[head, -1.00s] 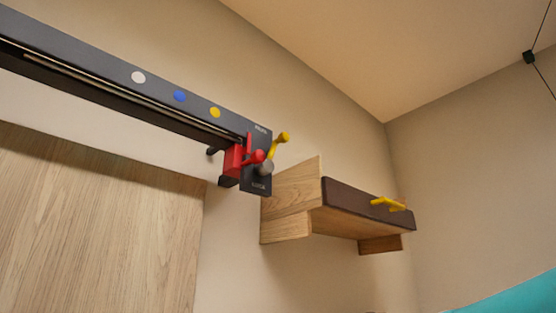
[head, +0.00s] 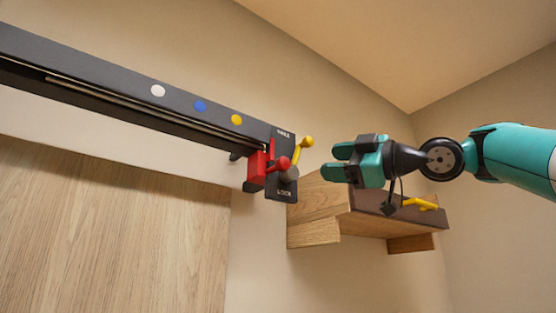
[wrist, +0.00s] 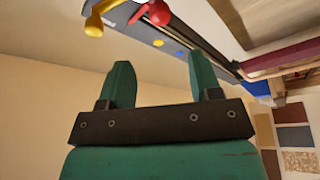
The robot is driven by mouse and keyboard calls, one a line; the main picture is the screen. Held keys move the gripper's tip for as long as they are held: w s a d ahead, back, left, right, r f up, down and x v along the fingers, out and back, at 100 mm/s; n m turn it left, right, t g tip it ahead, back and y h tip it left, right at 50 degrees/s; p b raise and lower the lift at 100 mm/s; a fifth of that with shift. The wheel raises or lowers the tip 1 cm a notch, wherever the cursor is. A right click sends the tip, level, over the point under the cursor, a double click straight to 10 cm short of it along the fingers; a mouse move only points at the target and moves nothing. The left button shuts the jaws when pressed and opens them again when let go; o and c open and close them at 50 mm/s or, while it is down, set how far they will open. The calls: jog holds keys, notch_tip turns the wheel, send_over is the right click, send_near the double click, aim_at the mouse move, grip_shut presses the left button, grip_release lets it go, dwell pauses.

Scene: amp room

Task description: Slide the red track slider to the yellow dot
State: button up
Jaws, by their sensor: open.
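The red track slider (head: 257,171) sits at the right end of the dark wall track (head: 120,88), with a red knob sticking out. The yellow dot (head: 236,119) is on the track's face, up and left of the slider; the blue dot (head: 200,106) and white dot (head: 158,91) lie farther left. A yellow-knobbed lever (head: 305,142) stands on the end plate marked LOCK. My gripper (head: 335,161) is open and empty, right of the lever and apart from it. In the wrist view the red knob (wrist: 159,13) and yellow knob (wrist: 94,26) show beyond my open fingers (wrist: 157,82).
A wooden wall shelf box (head: 318,210) with a dark front and a yellow handle (head: 420,204) is behind and below my gripper. A wooden panel (head: 110,225) stands below the track. The wall between gripper and track end is clear.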

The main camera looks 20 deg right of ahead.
aim_at(288, 163)
jog(key=p+x, duration=0.7)
jog(key=x, duration=0.6)
jog(key=shift+w+a+r, duration=0.15)
jog(key=shift+w+r, duration=0.05)
jog(key=shift+r, duration=0.05)
jog(key=shift+w+a+f, duration=0.1)
jog(key=shift+w+a, duration=0.15)
jog(key=shift+w, duration=0.15)
